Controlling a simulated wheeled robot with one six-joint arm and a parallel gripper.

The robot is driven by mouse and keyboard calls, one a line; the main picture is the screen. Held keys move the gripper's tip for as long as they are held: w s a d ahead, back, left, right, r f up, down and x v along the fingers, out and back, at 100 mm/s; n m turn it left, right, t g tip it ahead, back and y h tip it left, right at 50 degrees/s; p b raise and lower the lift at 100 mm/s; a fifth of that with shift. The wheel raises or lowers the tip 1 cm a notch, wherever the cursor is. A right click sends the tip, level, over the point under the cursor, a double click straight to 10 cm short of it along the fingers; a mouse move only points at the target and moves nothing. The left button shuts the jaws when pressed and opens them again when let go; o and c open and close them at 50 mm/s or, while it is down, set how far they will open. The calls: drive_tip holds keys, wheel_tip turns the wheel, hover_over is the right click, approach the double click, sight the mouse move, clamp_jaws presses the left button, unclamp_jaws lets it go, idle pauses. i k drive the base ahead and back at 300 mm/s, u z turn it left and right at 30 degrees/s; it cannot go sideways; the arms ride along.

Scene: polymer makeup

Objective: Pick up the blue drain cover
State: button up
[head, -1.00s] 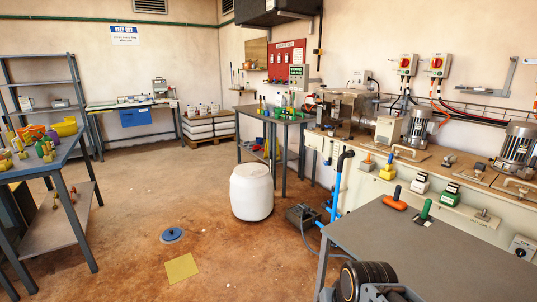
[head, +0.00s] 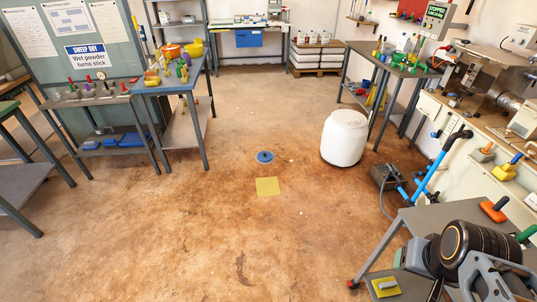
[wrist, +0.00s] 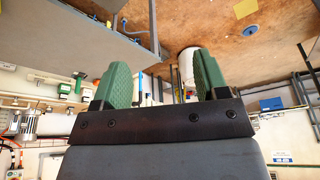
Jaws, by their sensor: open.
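The blue drain cover (head: 264,157) is a round disc lying flat on the brown floor near the middle of the head view. It also shows small and far off in the wrist view (wrist: 250,30), where the scene appears upside down. My gripper (wrist: 164,78) has two green fingers, spread apart with nothing between them. It is well away from the cover. In the head view my arm fills the lower right corner, and I cannot make out the fingertips there.
A yellow square (head: 267,186) lies on the floor just in front of the cover. A blue-topped table (head: 172,84) stands left. The floor in front is clear.

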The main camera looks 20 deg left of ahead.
sight(263, 156)
drive_tip(key=u, duration=1.05)
drive_tip(key=i, duration=4.4)
drive_tip(key=u, duration=1.85)
